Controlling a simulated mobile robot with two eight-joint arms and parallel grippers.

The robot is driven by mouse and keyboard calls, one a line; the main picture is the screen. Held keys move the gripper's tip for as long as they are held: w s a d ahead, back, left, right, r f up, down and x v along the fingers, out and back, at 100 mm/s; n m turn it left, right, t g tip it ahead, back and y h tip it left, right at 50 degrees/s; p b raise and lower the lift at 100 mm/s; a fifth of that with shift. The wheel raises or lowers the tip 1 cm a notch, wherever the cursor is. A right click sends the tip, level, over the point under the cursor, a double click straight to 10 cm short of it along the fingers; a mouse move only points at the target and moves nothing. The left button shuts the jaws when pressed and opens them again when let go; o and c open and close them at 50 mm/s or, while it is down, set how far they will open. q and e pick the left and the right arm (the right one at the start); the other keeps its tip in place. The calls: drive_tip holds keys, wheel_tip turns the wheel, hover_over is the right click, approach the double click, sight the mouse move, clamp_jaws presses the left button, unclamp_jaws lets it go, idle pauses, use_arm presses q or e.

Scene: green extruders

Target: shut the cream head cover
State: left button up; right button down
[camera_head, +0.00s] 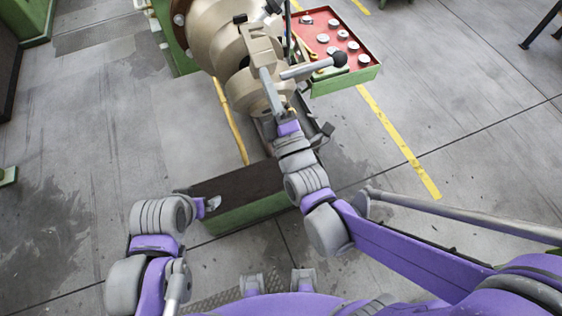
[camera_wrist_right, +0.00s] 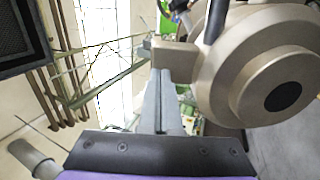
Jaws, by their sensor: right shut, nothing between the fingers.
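The cream head cover (camera_head: 243,88) is a stack of rounded, stepped cream parts on the machine at the top of the head view. In the right wrist view its round face with a dark centre (camera_wrist_right: 270,85) fills the right side. My right gripper (camera_head: 266,74) is shut and empty, its grey fingers lying along the cover's side. In the wrist view the fingertips (camera_wrist_right: 172,72) reach a cream block (camera_wrist_right: 175,54) on the cover; I cannot tell whether they touch. My left gripper (camera_head: 212,203) is low, left of the cover and far from it; its fingers are too small to read.
A red control panel (camera_head: 335,38) with white buttons on a green box stands right of the cover. A black-knobbed lever (camera_head: 318,66) sticks out between them. A dark-topped green base (camera_head: 238,192) lies below. Open floor surrounds the machine.

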sight(252, 40)
drive_tip(key=shift+w+a+r+p, duration=0.25)
drive_tip(key=shift+w+r+p, duration=0.1)
drive_tip(key=shift+w+r, duration=0.45)
drive_tip(key=shift+x, duration=0.85)
drive_tip(key=shift+w+a+r+g+h+p, duration=0.2)
drive_tip(key=shift+w+r+g+h+p, duration=0.15)
drive_tip(key=shift+w+g, duration=0.4)
drive_tip(key=shift+w+a+r+g, duration=0.2)
drive_tip(key=shift+w+r+g, duration=0.25)
drive_tip(key=shift+g, duration=0.4)
drive_tip(key=shift+x, duration=1.2)
use_arm(q)
drive_tip(key=shift+w+r, duration=0.15)
drive_tip(key=shift+r, duration=0.45)
drive_tip(key=shift+w+r, duration=0.15)
drive_tip(key=shift+r, duration=0.4)
use_arm(e)
drive_tip(key=shift+w+r, duration=0.1)
drive_tip(key=shift+r, duration=0.15)
use_arm(q)
drive_tip(key=shift+d, duration=0.1)
use_arm(e)
drive_tip(key=shift+w+r, duration=0.1)
drive_tip(key=shift+r, duration=0.05)
use_arm(q)
drive_tip(key=shift+s+r, duration=0.1)
drive_tip(key=shift+s, duration=0.05)
use_arm(e)
drive_tip(key=shift+d, duration=0.1)
